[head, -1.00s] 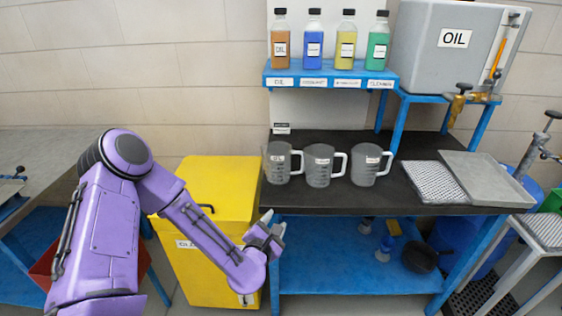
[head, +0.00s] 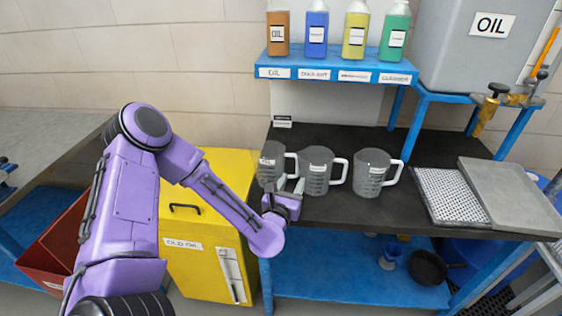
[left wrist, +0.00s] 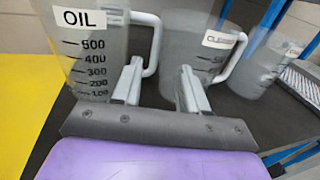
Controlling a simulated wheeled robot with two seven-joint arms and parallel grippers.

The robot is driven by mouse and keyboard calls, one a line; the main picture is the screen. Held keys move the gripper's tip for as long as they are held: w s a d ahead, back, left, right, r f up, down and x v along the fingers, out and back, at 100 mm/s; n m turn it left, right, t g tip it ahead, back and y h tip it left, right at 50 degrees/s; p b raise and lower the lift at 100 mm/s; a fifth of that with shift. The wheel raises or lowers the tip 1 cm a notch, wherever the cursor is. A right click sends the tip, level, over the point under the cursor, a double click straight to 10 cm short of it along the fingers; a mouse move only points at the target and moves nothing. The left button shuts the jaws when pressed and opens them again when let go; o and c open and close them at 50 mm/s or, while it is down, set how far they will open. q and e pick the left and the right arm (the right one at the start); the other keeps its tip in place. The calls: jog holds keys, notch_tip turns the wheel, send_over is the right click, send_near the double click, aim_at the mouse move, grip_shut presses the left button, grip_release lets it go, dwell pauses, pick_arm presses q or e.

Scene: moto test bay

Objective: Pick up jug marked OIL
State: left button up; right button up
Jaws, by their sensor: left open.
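The jug marked OIL (head: 269,158) is a grey, see-through measuring jug standing upright at the left end of the dark bench top. In the left wrist view the OIL jug (left wrist: 96,55) fills the upper left, its label and scale facing me. Its pale handle (left wrist: 156,42) sticks out to the right. My left gripper (head: 290,186) is open and empty, at the bench's front edge just in front of this jug. In the left wrist view the handle appears between the two fingertips (left wrist: 163,66), slightly beyond them; I cannot tell whether they touch. My right gripper is out of view.
A second grey jug (head: 318,168) stands close to the right, its handle also rightward, and a third jug (head: 371,174) beyond it. A perforated tray (head: 448,195) lies further right. A blue shelf (head: 337,70) with bottles is above. A yellow bin (head: 190,232) stands left of the bench.

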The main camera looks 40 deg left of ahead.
aim_at(297, 166)
pick_arm(q)
jog(key=w+a+p, duration=0.1)
jog(key=w+r+p, duration=0.1)
jog(key=w, duration=0.1)
jog(key=shift+a+r, duration=0.15)
jog(key=shift+a, duration=0.2)
jog(key=shift+w+a+f+p, duration=0.2)
jog(key=shift+w+a, duration=0.05)
jog(key=shift+w, duration=0.35)
jog(key=shift+w+a+f+p, duration=0.15)
jog(key=shift+w+a+f, duration=0.05)
jog(key=shift+w, duration=0.35)
jog(key=shift+w+f, duration=0.1)
jog(key=shift+w, duration=0.1)
jog(key=shift+s, duration=0.1)
jog(key=shift+c, duration=0.9)
grip_shut()
